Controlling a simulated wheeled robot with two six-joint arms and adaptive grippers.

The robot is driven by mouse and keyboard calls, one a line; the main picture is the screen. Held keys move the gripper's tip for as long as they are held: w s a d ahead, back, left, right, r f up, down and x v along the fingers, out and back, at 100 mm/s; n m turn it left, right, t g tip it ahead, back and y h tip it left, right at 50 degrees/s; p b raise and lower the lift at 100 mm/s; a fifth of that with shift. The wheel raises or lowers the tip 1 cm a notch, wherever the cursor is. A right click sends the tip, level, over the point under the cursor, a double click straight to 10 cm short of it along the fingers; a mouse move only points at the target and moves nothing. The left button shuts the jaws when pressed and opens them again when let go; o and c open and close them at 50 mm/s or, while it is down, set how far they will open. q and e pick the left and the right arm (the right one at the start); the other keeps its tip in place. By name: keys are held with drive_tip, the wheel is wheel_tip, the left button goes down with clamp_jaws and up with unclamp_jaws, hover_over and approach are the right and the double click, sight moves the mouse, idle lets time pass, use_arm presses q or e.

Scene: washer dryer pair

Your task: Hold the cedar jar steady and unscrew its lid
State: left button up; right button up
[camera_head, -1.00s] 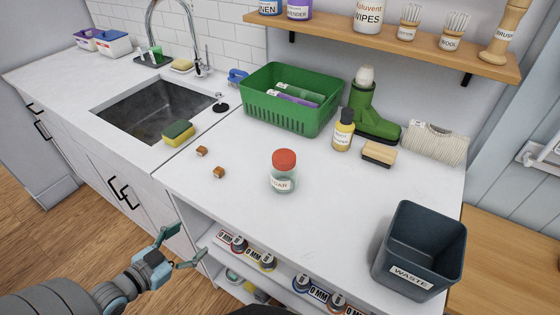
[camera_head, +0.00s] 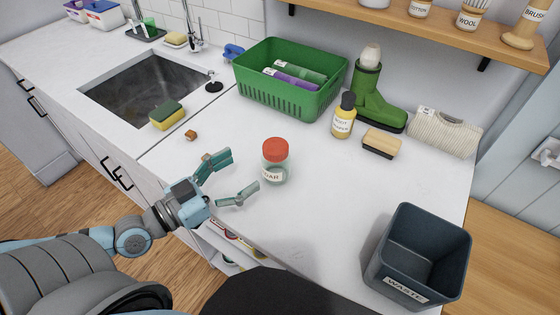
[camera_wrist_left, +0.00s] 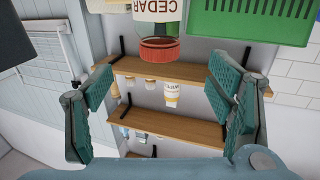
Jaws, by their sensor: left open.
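The cedar jar (camera_head: 272,176) is clear glass with a white label and stands upright on the white counter. Its red lid (camera_head: 275,149) sits on top. In the left wrist view, the jar (camera_wrist_left: 157,10) shows upside down at the top edge with its lid (camera_wrist_left: 160,49) below it. My left gripper (camera_head: 238,173) is open and empty just left of the jar, its fingers pointing toward it. The fingers (camera_wrist_left: 160,88) are spread wide in the left wrist view, with the jar beyond them. My right gripper is not in view.
A small brown block (camera_head: 190,135) lies left of the gripper. Behind the jar are a green basket (camera_head: 290,92), a yellow bottle (camera_head: 343,120) and a brush (camera_head: 381,143). A dark waste bin (camera_head: 418,255) stands at the right. The counter right of the jar is clear.

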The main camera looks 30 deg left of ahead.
sight(265, 155)
use_arm(q)
drive_tip(key=x, duration=0.4)
drive_tip(key=shift+d+r, duration=0.15)
drive_tip(key=shift+r, duration=0.05)
drive_tip(key=p+x, duration=0.1)
drive_tip(key=x, duration=0.4)
drive_tip(key=shift+w+f, duration=0.1)
drive_tip(key=shift+w, duration=0.15)
drive_tip(key=shift+w+d+f, duration=0.1)
drive_tip(key=shift+w+d, duration=0.1)
drive_tip(key=shift+w, duration=0.2)
drive_tip(key=c, duration=1.4)
drive_tip(key=shift+c, duration=0.6)
wheel_tip(265, 155, up, 20)
drive_tip(key=p, duration=1.2)
drive_tip(key=shift+p, duration=0.35)
drive_tip(key=shift+c, duration=0.8)
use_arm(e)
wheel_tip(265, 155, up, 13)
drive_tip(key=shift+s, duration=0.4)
use_arm(q)
drive_tip(key=o, duration=0.9)
drive_tip(key=shift+c, duration=0.2)
clamp_jaws()
